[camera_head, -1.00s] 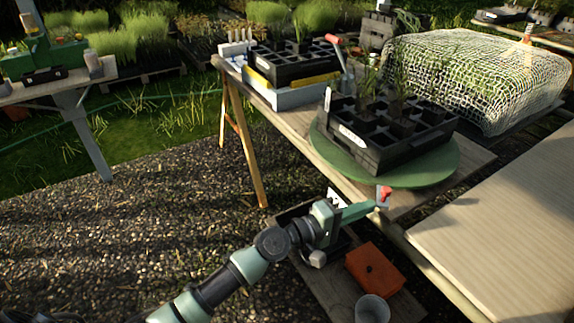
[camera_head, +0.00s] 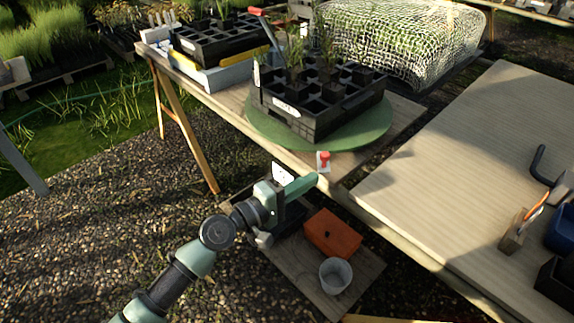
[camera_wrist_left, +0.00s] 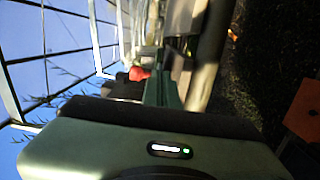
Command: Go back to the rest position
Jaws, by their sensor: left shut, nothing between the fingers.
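My left gripper (camera_head: 312,180) is in the middle of the head view, its arm coming in from the lower left. Its green fingers are shut with nothing between them. They are in front of the near edge of the wooden bench (camera_head: 215,98), close to a small red-topped piece (camera_head: 324,159) at that edge. In the left wrist view the gripper's fingers (camera_wrist_left: 160,84) point away from the camera, and the red part (camera_wrist_left: 139,74) shows beside them. My right gripper is in neither view.
A black cell tray with plants (camera_head: 310,122) stands on a round green turntable (camera_head: 262,128). A netted tunnel (camera_head: 400,45) is behind. A pale table (camera_head: 450,150) fills the right. An orange box (camera_head: 332,234) and a grey cup (camera_head: 335,275) sit on a low board below the gripper.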

